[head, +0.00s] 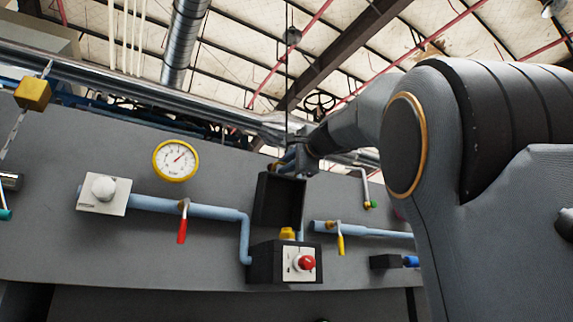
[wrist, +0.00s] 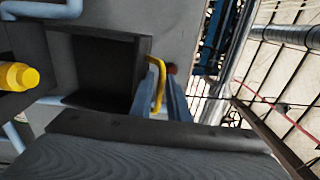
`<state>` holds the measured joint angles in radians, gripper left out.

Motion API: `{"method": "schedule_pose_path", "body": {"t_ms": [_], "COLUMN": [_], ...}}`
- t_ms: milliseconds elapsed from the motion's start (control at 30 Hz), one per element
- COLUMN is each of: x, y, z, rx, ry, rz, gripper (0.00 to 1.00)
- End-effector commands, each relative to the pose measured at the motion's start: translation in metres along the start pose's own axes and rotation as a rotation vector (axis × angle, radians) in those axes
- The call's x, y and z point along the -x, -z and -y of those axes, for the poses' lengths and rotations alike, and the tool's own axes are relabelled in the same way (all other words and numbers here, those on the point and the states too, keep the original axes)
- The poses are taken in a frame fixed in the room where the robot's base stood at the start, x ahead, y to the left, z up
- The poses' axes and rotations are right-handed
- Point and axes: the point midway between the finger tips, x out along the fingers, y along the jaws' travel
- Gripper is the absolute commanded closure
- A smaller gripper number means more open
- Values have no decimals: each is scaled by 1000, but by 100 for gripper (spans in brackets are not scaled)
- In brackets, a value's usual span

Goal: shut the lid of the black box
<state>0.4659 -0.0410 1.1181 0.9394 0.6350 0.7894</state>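The black box (head: 262,262) is mounted low on the grey panel, with a white plate and red button on its front. Its lid (head: 279,203) stands up open above it, hollow side facing out; it also shows in the wrist view (wrist: 98,72). A yellow knob (head: 287,233) sticks up at the box opening and shows in the wrist view (wrist: 18,76). My gripper (head: 285,163) is at the lid's top edge. In the wrist view its two fingers (wrist: 160,90) are apart, with a yellow bar (wrist: 158,75) at the gap beside the lid; contact is unclear.
Blue pipes (head: 200,210) run on both sides of the box, with a red-handled valve (head: 182,230) on the left and a yellow-handled valve (head: 340,243) on the right. A yellow-rimmed gauge (head: 176,160) is at upper left. Space in front of the lid looks clear.

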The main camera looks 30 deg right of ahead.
Motion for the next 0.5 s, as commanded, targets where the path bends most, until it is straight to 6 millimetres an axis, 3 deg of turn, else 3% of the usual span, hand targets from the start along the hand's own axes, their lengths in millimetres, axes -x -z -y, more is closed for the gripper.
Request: {"method": "schedule_pose_path", "body": {"t_ms": [67, 200, 500], "x": [0, 0, 1], "y": [0, 1, 1], "z": [0, 0, 0], "rx": [0, 0, 0], "ry": [0, 0, 0], "rz": [-1, -2, -2], "gripper": [85, 100, 100]}}
